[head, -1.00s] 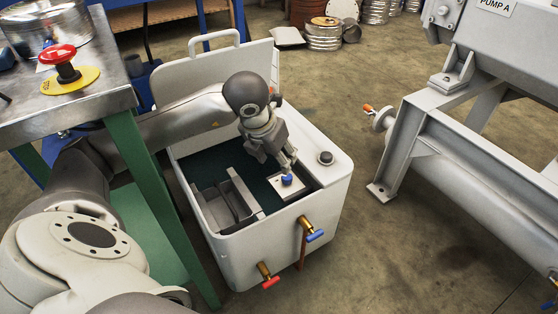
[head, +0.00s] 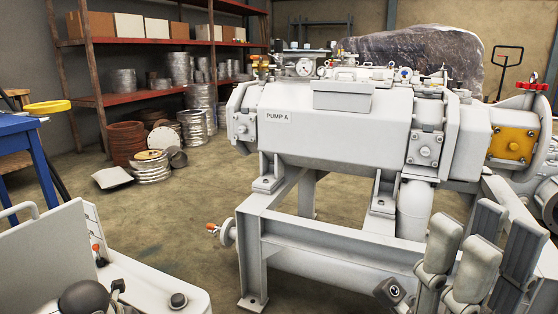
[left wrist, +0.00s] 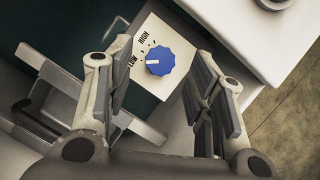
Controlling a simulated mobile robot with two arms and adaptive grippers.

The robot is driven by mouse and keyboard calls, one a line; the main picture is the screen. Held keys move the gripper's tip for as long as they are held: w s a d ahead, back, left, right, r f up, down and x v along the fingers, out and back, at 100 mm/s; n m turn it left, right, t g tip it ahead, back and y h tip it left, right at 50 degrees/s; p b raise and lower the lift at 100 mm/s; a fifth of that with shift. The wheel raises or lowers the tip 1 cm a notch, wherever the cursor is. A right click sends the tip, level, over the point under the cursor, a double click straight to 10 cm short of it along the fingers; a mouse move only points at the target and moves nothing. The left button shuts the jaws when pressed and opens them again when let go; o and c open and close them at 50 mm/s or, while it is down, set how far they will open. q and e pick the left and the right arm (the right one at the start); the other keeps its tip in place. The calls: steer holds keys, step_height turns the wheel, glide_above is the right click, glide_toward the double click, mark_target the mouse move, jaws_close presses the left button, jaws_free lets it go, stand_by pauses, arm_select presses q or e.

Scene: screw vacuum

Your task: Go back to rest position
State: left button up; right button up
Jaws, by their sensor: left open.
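My left gripper (left wrist: 162,54) is open in the left wrist view, one finger on each side of a blue knob (left wrist: 160,60). The knob sits on a pale plate (left wrist: 150,28) marked LOW and HIGH, and a clear gap shows between the knob and both fingers. In the head view only a dark wrist part of my left arm shows at the bottom left; its fingers are out of frame. My right gripper (head: 485,235) is raised at the bottom right of the head view, in front of the pump. Nothing is seen in it, and its finger gap is unclear.
A large grey pump (head: 335,125) labelled PUMP A stands on a metal frame (head: 330,240). The white cart (head: 150,285) is at the bottom left, beside a blue table (head: 20,135). Shelves (head: 150,90) stand behind. Open floor lies between cart and pump.

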arm_select(q)
steer(key=shift+x, duration=1.1)
steer(key=shift+r, duration=0.1)
